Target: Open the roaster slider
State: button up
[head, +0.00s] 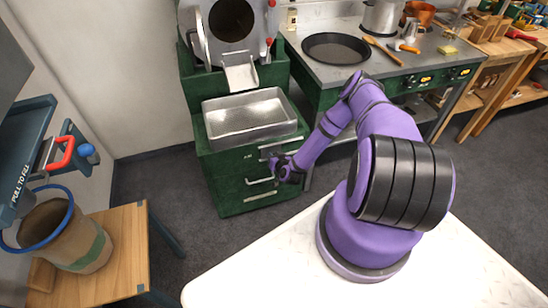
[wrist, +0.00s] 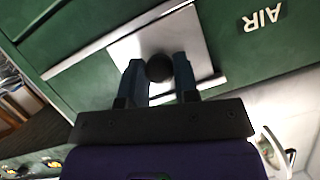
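The roaster slider is a bare metal plate (wrist: 198,42) with a round black knob (wrist: 159,68), set in a green panel marked AIR in the wrist view. My gripper (wrist: 160,75) has one finger on each side of the knob. The knob fills the space between the fingers, and they look shut on it. In the head view my gripper (head: 285,165) is at the right side of the green roaster base (head: 225,178), by its upper front. The arm and gripper partly hide the slider there.
A metal cooling tray (head: 291,122) sits on the roaster base under the drum and chute (head: 240,75). A drawer handle (head: 261,182) is just left of my gripper. A bag (head: 95,255) stands on a wooden stand at left. A counter with a pan (head: 335,48) is at back right.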

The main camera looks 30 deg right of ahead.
grip_shut()
jog(key=d, duration=0.2)
jog(key=s+d, duration=0.1)
jog(key=d, duration=0.2)
jog(key=s+d, duration=0.1)
jog(key=d, duration=0.2)
jog(key=shift+s+d, duration=0.2)
jog(key=shift+d, duration=0.05)
jog(key=o, duration=0.7)
grip_release()
jog(key=shift+o, duration=0.2)
jog(key=v, duration=1.1)
